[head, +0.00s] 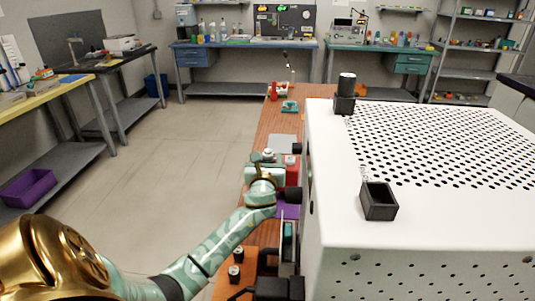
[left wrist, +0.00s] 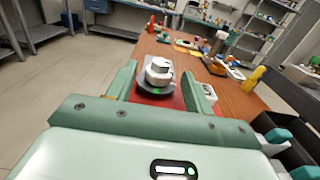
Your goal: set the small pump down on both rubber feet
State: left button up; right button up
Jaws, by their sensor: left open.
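What looks like the small pump (left wrist: 159,70), a pale rounded body on a dark grey base, shows between the finger ends in the left wrist view. It is at or just beyond the fingertips, over a red surface (left wrist: 172,101). My left gripper (left wrist: 161,86) is open, with a finger on each side and a gap to the pump. In the head view the pump's pale top (head: 269,154) shows just past my left gripper (head: 266,166). The pump's feet are hidden, so I cannot tell how it rests. My right gripper is not in view.
A large white perforated housing (head: 400,220) stands close on the right of the wooden bench (head: 262,120). A small white block (left wrist: 208,92) is beside the right finger. Several small parts and a yellow cylinder (left wrist: 254,77) lie farther along the bench. Open floor (head: 150,150) lies left.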

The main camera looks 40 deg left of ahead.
pick_arm(q)
jog(key=v, duration=0.1)
jog(key=p+v, duration=0.1)
jog(key=v, duration=0.2)
jog(key=shift+s+d+r, duration=0.15)
jog(key=shift+s+r, duration=0.1)
jog(key=shift+s+d+f, duration=0.15)
jog(key=shift+s+d, duration=0.05)
jog(key=shift+s, duration=0.05)
